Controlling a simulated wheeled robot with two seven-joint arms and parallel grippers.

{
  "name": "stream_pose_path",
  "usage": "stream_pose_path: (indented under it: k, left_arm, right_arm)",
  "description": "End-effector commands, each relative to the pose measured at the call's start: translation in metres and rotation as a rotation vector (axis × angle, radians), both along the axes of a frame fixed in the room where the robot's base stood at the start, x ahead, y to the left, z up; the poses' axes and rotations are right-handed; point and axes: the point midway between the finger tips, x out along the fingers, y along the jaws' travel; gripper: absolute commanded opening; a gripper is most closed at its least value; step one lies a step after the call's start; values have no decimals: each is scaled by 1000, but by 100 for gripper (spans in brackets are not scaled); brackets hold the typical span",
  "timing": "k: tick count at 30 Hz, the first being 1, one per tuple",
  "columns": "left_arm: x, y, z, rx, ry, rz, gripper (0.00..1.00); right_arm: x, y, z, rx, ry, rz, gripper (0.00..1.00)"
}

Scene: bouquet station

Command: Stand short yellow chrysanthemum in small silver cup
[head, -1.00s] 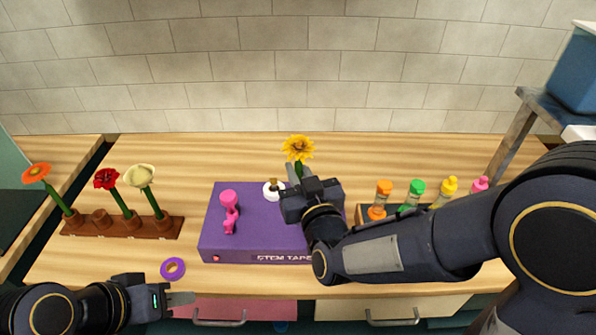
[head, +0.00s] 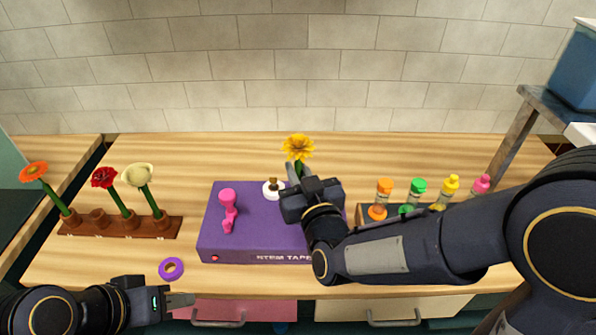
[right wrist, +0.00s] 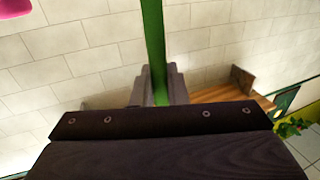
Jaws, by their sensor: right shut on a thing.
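The yellow chrysanthemum (head: 298,147) is upright in the head view, its bloom above my right gripper (head: 297,179). My right gripper is shut on its green stem, which also shows between the fingers in the right wrist view (right wrist: 153,40). The stem's lower end is hidden behind the gripper and arm. I cannot make out a small silver cup; my right arm covers part of the purple box and the counter behind it. My left gripper (head: 180,301) is low at the left, over the counter's front edge, with no flower in it; its finger gap is not clear.
A purple stem tape box (head: 250,225) bears a pink tool (head: 228,211) and a white round piece (head: 272,189). A brown rack (head: 120,226) at left holds several flowers. A purple tape ring (head: 171,269) lies in front. Coloured bottles (head: 418,190) stand at right.

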Motion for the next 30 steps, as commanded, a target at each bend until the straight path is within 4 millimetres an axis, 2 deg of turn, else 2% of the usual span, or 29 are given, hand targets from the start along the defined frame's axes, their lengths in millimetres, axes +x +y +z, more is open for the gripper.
stream_pose_path:
  k: [16, 30]
  left_arm:
    - [0, 0, -5, 0, 0, 0, 36]
    - [0, 0, -17, 0, 0, 0, 36]
  right_arm:
    - [0, 0, -2, 0, -1, 0, 0]
    - [0, 0, -11, 0, -1, 0, 0]
